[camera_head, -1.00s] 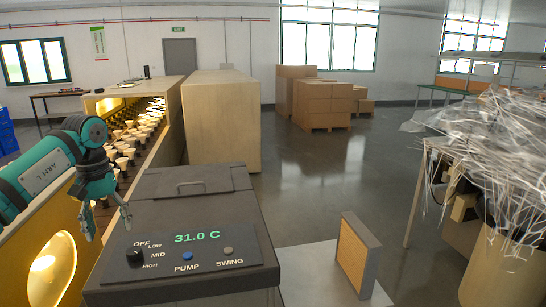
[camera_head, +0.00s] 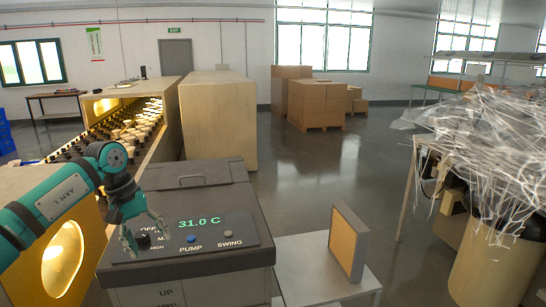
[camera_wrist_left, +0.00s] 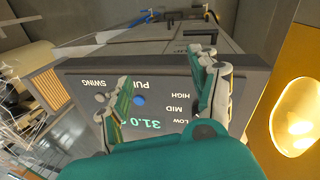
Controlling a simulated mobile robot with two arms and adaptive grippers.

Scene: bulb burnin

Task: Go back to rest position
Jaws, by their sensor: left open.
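My left gripper (camera_head: 143,238) is open and empty over the left part of the control panel on the dark cooler-like box (camera_head: 190,262). In the head view its fingers cover part of the dial lettering and sit close to the black knob (camera_head: 142,239). The panel display (camera_head: 199,222) reads 31.0 C, with a blue PUMP button (camera_head: 191,239) and a grey SWING button (camera_head: 229,233). In the left wrist view the open fingers (camera_wrist_left: 165,100) spread over the panel, with the blue button (camera_wrist_left: 139,100) between them. Whether a finger touches the knob I cannot tell. My right gripper is not in view.
A wooden cabinet with a lit round opening (camera_head: 62,258) stands left of the box. Rows of bulbs (camera_head: 135,125) lie behind. An orange-faced filter panel (camera_head: 347,242) stands on a low table at right. Tangled clear strands (camera_head: 490,150) cover the far right. Open floor lies mid-right.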

